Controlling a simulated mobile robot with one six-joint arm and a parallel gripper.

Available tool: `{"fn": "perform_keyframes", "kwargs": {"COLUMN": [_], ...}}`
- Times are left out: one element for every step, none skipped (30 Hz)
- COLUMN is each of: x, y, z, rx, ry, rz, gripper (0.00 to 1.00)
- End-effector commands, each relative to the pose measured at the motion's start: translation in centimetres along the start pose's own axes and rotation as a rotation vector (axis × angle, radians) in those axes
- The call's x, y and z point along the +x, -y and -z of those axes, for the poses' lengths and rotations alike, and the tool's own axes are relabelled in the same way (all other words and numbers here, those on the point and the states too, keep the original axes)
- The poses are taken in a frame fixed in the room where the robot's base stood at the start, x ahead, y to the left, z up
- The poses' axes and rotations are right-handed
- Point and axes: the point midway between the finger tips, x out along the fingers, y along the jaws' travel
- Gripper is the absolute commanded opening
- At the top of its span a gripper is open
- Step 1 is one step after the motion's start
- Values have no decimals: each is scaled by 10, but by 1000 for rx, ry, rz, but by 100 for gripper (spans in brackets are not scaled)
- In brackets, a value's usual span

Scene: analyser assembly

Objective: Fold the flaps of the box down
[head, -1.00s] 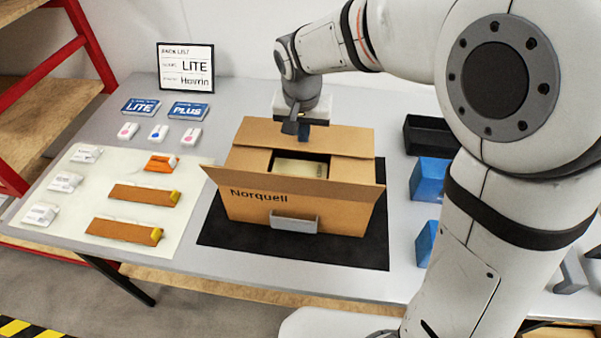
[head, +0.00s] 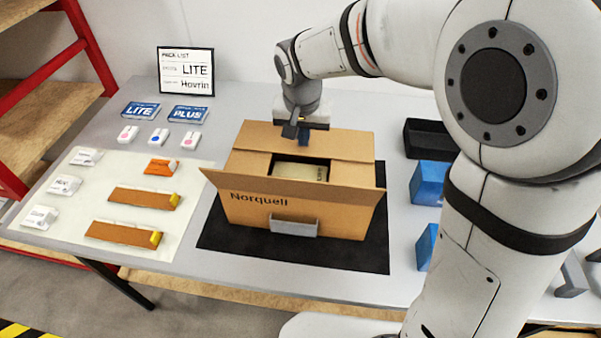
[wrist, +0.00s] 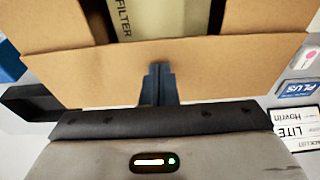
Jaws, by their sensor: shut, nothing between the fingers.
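The open cardboard box (head: 300,214), printed "Norquell", stands on a black mat (head: 225,237). Its near flap (head: 300,187) sticks up and tilts out toward the head camera. Its side flaps, left (head: 250,163) and right (head: 345,171), lie folded inward. The far flap (head: 262,136) slopes over the far part of the opening; it also fills the middle of the wrist view (wrist: 90,75). My gripper (head: 303,139) is shut and empty, with its fingertips at the far flap; I cannot tell whether they touch. A pale item marked "FILTER" (head: 300,171) shows inside the box.
A black tray (head: 428,138) and blue boxes (head: 430,182) stand right of the mat, partly behind my arm. A pale sheet (head: 80,220) with several small packs lies at the left.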

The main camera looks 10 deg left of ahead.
Motion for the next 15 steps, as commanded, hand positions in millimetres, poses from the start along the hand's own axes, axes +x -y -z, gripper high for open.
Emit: {"fn": "perform_keyframes", "kwargs": {"x": [0, 0, -2, -3, -5, -8, -11, -14, -20, -23, -27, -32, -36, -39, -44], "y": [0, 0, 0, 0, 0, 0, 0, 0, 0, 0, 0, 0, 0, 0, 0], "z": [0, 0, 0, 1, 1, 2, 2, 3, 4, 5, 6, 7, 8, 8, 9], "rx": [0, 0, 0, 0, 0, 0, 0, 0, 0, 0, 0, 0, 0, 0, 0], "ry": [0, 0, 0, 0, 0, 0, -1, -1, -1, 0, -1, -1, -1, -2, -2], "rz": [0, 0, 0, 0, 0, 0, 0, 0, 0, 0, 0, 0, 1, 1, 1], "gripper": [0, 0, 0, 0, 0, 0, 0, 0, 0, 0, 0, 0, 0, 0, 0]}}
